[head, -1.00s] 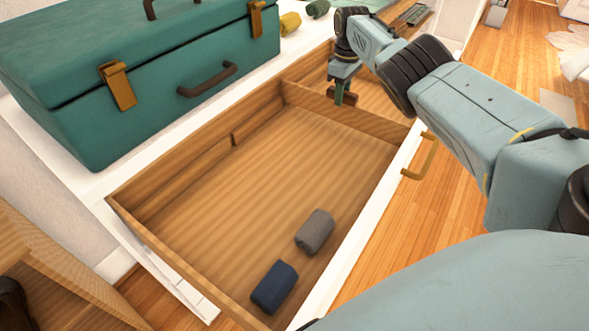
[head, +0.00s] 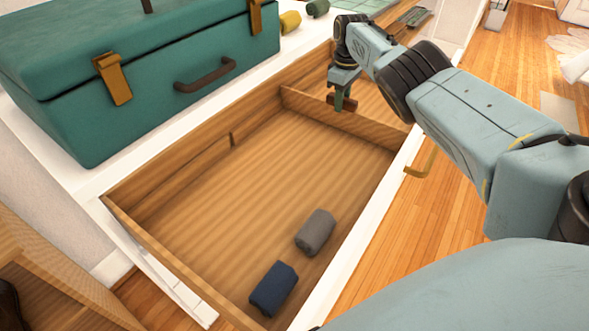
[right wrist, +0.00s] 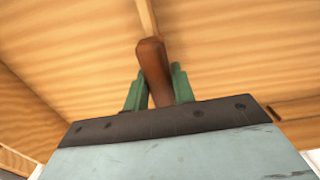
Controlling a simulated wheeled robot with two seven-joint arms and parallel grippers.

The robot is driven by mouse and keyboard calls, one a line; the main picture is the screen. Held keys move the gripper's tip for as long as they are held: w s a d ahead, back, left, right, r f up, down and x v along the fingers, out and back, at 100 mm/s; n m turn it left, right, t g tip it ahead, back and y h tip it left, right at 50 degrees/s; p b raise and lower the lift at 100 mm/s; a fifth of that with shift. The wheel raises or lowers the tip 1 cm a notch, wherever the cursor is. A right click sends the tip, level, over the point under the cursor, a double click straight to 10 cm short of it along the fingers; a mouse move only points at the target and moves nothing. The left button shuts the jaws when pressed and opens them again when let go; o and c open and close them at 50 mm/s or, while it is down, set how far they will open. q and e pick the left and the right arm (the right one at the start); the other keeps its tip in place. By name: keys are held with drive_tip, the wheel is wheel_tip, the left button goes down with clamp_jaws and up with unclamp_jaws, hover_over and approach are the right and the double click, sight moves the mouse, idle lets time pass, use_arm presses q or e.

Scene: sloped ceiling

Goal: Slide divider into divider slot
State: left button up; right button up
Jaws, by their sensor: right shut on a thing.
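The divider (head: 375,126) is a thin wooden board standing across the open drawer, toward its far end. A red-brown grip piece at its top edge is between the green fingers of my right gripper (head: 341,103), which is shut on it. In the right wrist view this brown piece (right wrist: 152,70) sits between both fingers, and the thin divider edge (right wrist: 147,18) runs up behind it. A dark notch (head: 232,139) that looks like a divider slot shows on the drawer's left wall, apart from the board. I cannot tell whether the divider's ends sit in a slot. My left gripper is not in view.
The wooden drawer (head: 210,215) holds a grey roll (head: 316,232) and a navy roll (head: 273,289) near its right side. A teal toolbox (head: 150,75) stands on the white top to the left. The drawer's middle floor is clear.

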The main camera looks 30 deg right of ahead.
drive_tip(key=o, duration=0.9)
drive_tip(key=shift+r, duration=0.1)
drive_tip(key=shift+r+p, duration=0.3)
drive_tip(key=shift+r, duration=0.05)
wheel_tip(320, 180, up, 12)
drive_tip(key=p, duration=0.5)
drive_tip(key=shift+r, duration=0.25)
drive_tip(key=shift+r, duration=0.1)
